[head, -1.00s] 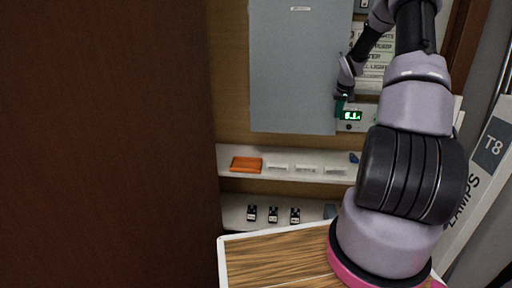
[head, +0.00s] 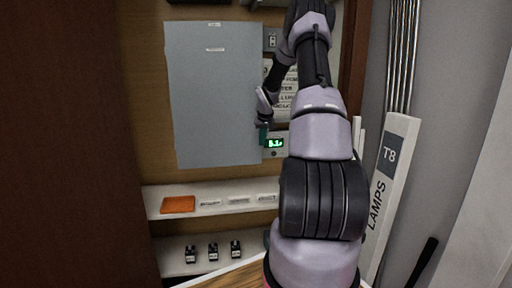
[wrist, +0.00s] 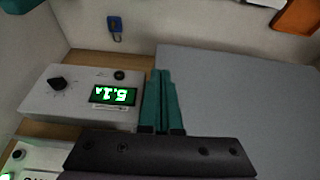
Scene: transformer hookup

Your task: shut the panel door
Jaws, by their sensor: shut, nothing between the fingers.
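The panel door (head: 212,95) is a flat grey sheet on the wooden back wall in the head view. It looks nearly flush with the wall, but I cannot tell whether it is fully shut. In the wrist view the door (wrist: 240,95) fills the right side. My gripper (head: 263,136) is at the door's right edge, low down. Its teal fingers (wrist: 160,98) are together with nothing between them, along the door's edge. I cannot tell whether they touch it.
A meter box (wrist: 85,95) with a green lit display is just beside the fingers. Below are shelves with an orange block (head: 178,204) and several small black parts (head: 213,251). A T8 lamps box (head: 390,190) stands at the right. A dark brown panel (head: 65,150) fills the left.

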